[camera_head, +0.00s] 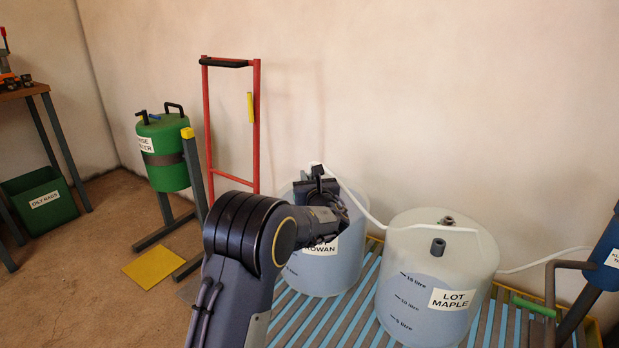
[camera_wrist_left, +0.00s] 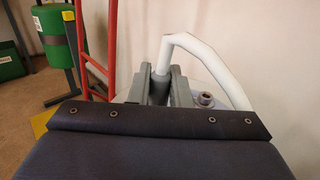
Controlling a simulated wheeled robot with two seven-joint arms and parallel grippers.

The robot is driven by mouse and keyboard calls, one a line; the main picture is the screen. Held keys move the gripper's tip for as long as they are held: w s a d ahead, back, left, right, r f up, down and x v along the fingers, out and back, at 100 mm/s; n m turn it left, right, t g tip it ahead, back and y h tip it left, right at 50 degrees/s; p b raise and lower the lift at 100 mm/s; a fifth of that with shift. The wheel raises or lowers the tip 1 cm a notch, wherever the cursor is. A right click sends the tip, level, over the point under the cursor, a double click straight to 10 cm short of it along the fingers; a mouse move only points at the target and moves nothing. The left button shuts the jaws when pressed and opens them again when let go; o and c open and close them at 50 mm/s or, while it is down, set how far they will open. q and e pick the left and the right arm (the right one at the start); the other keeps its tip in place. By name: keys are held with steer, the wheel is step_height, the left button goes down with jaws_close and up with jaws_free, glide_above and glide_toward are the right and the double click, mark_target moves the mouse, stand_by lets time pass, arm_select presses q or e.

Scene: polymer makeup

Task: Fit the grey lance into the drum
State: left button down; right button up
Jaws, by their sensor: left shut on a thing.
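My left gripper (camera_head: 322,187) is over the top of the pale translucent LOT ROWAN drum (camera_head: 312,275). In the left wrist view its fingers (camera_wrist_left: 160,88) are shut on the grey lance (camera_wrist_left: 160,68), whose upper end joins a white hose (camera_wrist_left: 205,55). The lance's lower end is hidden by the fingers and wrist, so I cannot tell whether it is in an opening. A fitting (camera_wrist_left: 207,99) shows on the drum top beside the fingers. My right gripper is not in view.
The hose crosses over the LOT MAPLE drum towards a blue container (camera_head: 606,255) at the right. Both drums stand on a slatted platform (camera_head: 345,318). A red hand-truck frame (camera_head: 257,130) and a green drum (camera_head: 166,155) stand left. Some brown floor is clear at left.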

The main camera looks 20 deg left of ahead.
arm_select(q)
steer(key=shift+f, duration=0.4)
steer(key=c, duration=1.3)
jaws_free()
steer(key=shift+o, duration=0.2)
steer(key=p+v, duration=0.1)
steer(key=v, duration=0.6)
steer(key=shift+s+d, duration=0.2)
steer(key=shift+s, duration=0.15)
